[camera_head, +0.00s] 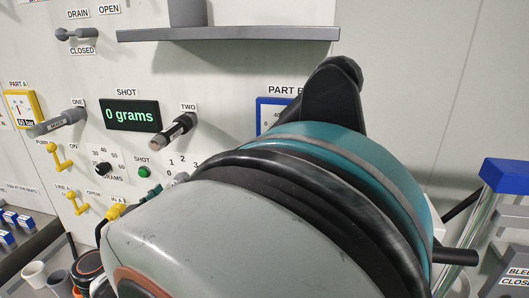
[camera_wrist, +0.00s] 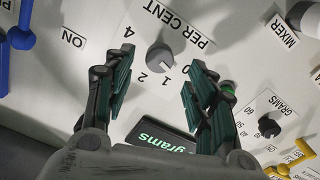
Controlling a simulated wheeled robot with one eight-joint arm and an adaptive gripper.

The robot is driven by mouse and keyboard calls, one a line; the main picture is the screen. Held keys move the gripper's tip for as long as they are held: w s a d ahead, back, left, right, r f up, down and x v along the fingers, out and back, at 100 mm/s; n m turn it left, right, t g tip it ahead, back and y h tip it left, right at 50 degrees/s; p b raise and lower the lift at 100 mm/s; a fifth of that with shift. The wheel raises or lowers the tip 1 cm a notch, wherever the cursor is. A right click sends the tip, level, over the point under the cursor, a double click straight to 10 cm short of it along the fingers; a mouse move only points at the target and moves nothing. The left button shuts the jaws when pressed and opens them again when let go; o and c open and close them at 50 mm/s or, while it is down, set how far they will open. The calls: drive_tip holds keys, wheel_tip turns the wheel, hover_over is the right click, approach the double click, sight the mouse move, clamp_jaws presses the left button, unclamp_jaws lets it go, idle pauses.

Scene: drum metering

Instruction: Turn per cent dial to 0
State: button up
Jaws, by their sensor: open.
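The per cent dial (camera_wrist: 160,57) is a round grey knob on the white panel in the wrist view, where the labels appear upside down. A light mark shows on its lower right side; I cannot tell exactly which number it points at. Numerals stand around the knob, and the PER CENT label is above it. My gripper (camera_wrist: 158,75) is open, with one dark-green-padded finger on each side of the dial in the picture. No contact with the dial shows.
The grams display (camera_head: 132,115) reads 0 grams and also shows in the wrist view (camera_wrist: 153,140). The black grams knob (camera_wrist: 269,127) and a green button (camera_wrist: 228,87) are right of my gripper. A grey shelf (camera_head: 230,34) juts from the panel above my arm. Yellow levers (camera_head: 61,157) stand left.

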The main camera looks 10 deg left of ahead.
drive_tip(key=w, duration=0.6)
drive_tip(key=shift+d+b, duration=0.25)
drive_tip(key=shift+b, duration=0.05)
drive_tip(key=c, duration=1.1)
